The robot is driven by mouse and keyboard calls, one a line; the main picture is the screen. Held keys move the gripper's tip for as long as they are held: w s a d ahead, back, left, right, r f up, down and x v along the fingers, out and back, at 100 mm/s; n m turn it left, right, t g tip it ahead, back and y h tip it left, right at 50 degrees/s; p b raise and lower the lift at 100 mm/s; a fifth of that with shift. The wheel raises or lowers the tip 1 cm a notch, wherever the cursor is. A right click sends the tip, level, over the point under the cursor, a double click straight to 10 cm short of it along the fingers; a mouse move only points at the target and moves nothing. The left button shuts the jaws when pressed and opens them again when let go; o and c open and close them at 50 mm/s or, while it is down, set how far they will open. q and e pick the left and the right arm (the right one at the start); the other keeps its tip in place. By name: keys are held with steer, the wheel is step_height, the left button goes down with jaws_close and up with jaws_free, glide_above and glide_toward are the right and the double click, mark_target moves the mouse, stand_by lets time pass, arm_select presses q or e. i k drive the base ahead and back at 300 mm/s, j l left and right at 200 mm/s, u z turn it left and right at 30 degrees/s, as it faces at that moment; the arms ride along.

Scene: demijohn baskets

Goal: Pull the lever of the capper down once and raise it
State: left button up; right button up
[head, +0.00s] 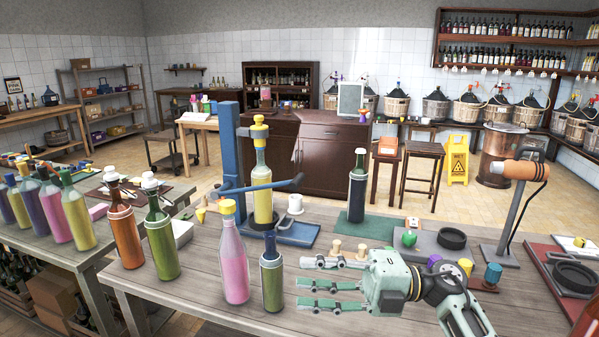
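The capper (229,150) is a blue upright post on a blue base plate, standing on the wooden table. Its lever (283,186) seems to be the blue bar crossing in front of the bottle, roughly level, with its tip at the right. A yellow bottle (262,190) with a yellow top stands upright under the capper's yellow head (259,121). My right gripper (303,283) is at the table's front, right of and nearer than the capper. Its fingers point left, spread apart and empty, clear of the lever. My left gripper is not in view.
A pink bottle (232,262) and a green bottle (271,275) stand in front of the capper, left of my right gripper. A dark bottle (357,190) stands on a green mat behind it. Small corks (335,247) and a lamp-like stand (518,200) are nearby.

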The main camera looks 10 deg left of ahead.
mark_target(294, 185)
steer(key=i, duration=1.35)
